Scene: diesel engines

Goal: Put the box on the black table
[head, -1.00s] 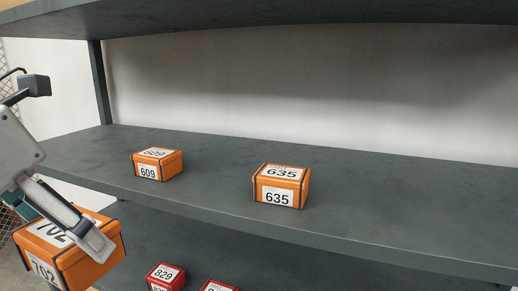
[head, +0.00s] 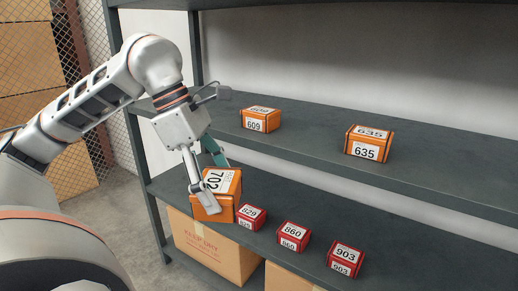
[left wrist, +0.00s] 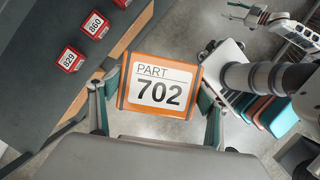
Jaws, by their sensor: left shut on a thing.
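My left gripper (head: 210,190) is shut on the orange box labelled 702 (head: 208,205). In the left wrist view the same box (left wrist: 158,88) sits between the two fingers, its PART 702 label facing the camera. In the head view it is held at the front left of the lower shelf level and overlaps the view of the red box 829 (head: 251,217). The wrist view shows floor around the box, with the shelf edge to its left. My right gripper is not in the head view. I cannot make out a black table.
Orange boxes 609 (head: 261,119) and 635 (head: 368,144) stand on the upper grey shelf (head: 310,138). Red boxes 860 (head: 293,236) and 903 (head: 345,258) stand on the lower shelf. Cardboard boxes (head: 215,250) are below. A wire fence (head: 90,60) is at left.

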